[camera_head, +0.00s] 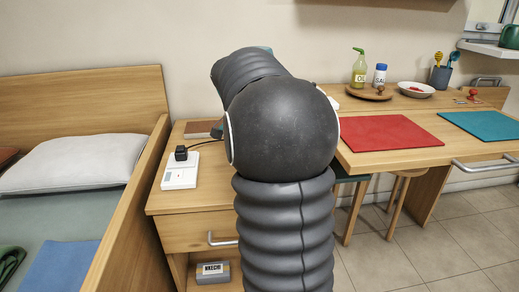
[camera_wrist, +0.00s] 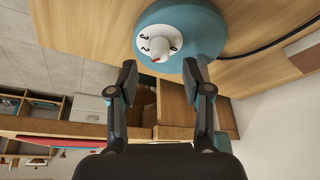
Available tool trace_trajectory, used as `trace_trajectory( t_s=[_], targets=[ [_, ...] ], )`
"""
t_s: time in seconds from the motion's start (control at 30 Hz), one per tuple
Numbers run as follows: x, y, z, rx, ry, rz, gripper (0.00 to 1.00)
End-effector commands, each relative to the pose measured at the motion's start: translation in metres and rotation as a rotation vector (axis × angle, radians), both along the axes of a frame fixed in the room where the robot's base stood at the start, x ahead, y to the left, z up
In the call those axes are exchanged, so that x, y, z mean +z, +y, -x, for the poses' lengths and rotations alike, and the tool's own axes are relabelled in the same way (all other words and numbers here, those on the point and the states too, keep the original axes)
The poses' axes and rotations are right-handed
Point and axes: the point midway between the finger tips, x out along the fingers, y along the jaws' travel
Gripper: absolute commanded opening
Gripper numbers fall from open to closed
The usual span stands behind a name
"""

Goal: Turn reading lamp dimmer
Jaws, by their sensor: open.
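The dimmer is a white round dial (camera_wrist: 160,40) with dark numerals and a small red mark at its lower edge in the wrist view. It sits on a round blue-teal lamp base (camera_wrist: 205,30) on a wooden top. My gripper (camera_wrist: 160,75) is open and empty. Its two fingertips are apart, one lower left and one lower right of the dial in the picture. The right fingertip overlaps the edge of the base; I cannot tell whether it touches. In the head view my arm hides the dial and most or all of the lamp.
A white socket block (camera_head: 180,172) with a black plug (camera_head: 181,153) and cord sits on the nightstand (camera_head: 195,201). A bed (camera_head: 88,88) stands at the left. The desk at the right bears a red mat (camera_head: 390,133), a teal mat (camera_head: 485,124), bottles and a bowl (camera_head: 416,90).

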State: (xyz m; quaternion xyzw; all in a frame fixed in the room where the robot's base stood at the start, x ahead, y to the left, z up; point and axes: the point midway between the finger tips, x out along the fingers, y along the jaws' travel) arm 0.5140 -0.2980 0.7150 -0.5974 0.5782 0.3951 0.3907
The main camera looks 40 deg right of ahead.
Motion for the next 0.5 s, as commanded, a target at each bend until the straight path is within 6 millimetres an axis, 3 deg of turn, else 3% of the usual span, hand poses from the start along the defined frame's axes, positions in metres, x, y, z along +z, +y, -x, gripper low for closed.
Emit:
trace_trajectory(
  t_s=[0.2, 0.5],
  targets=[
    [0.041, 0.017, 0.0, 0.002, -0.004, 0.001, 0.49],
    [0.071, 0.03, 0.001, 0.0, -0.001, 0.0, 0.49]
  ],
)
